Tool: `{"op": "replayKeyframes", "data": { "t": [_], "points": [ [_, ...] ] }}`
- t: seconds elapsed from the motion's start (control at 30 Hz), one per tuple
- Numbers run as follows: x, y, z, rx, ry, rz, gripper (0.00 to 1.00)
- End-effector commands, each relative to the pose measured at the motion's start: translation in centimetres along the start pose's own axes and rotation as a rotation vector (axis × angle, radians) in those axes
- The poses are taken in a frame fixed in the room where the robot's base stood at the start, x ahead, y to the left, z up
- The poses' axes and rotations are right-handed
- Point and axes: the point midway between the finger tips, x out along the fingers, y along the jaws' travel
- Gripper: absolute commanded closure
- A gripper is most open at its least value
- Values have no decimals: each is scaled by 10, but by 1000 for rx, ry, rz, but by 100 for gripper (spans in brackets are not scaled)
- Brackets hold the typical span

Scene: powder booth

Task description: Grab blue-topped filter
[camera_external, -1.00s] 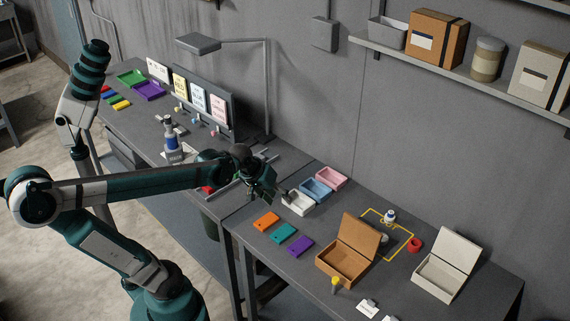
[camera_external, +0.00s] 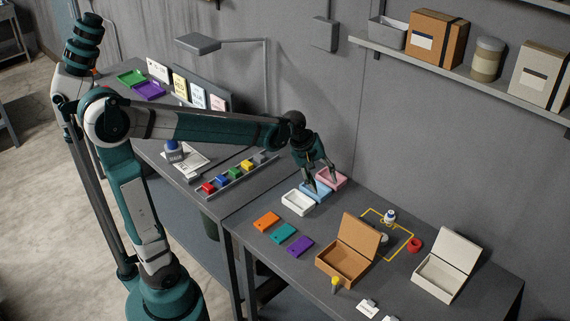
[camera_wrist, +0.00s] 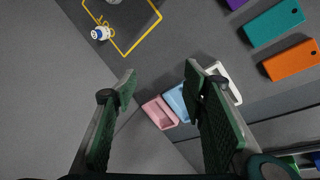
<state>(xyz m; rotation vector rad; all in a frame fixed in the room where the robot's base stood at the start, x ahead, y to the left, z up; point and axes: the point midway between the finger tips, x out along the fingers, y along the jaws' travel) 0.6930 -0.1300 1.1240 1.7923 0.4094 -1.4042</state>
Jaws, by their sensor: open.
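The blue-topped filter (camera_external: 389,216) is a small white cylinder with a blue top. It stands on the table near the back corner of a yellow taped outline. In the wrist view the filter (camera_wrist: 100,33) is at the upper left, beyond the fingertips. My gripper (camera_external: 321,186) is open and empty, above the pink and blue trays and left of the filter. In the wrist view my gripper's two green fingers (camera_wrist: 163,85) are spread wide with nothing between them but table and trays.
Pink (camera_external: 332,178), blue (camera_external: 315,192) and white (camera_external: 297,203) trays sit below my gripper. An open brown box (camera_external: 343,266) stands in front of the filter. A red ring (camera_external: 415,245) and an open white box (camera_external: 437,279) are to its right. The wall is close behind.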

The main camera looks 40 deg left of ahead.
Motion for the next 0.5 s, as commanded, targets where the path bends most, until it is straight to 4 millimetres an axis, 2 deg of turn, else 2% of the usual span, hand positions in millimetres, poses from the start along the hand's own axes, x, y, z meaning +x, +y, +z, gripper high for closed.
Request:
{"op": "replayKeyframes", "data": {
  "t": [0.1,0.5],
  "points": [
    [7,22,-4,-58,-23,-7,57],
    [44,84,-11,-260,-99,-42,57]
  ]
}}
